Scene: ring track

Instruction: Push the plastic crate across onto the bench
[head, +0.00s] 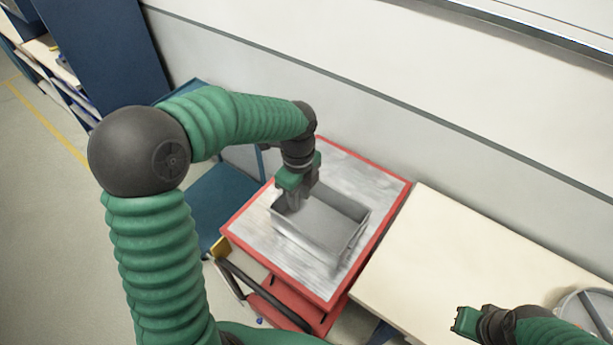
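The plastic crate (318,228) is a grey, open-topped, empty box. It sits on the grey top of a red-edged cart (292,275). The cream bench (428,245) stands to the right of the cart, close along its edge. My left gripper (294,202) points down at the crate's left end, its fingers at or over the wall there. I cannot tell whether the fingers touch or grip the wall. My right gripper (460,322) is over the bench's near part, apart from the crate; its fingers are too small to read.
A round grey container (585,308) sits on the bench at the lower right, beside my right arm. A wall runs behind. The bench top between cart and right gripper is clear.

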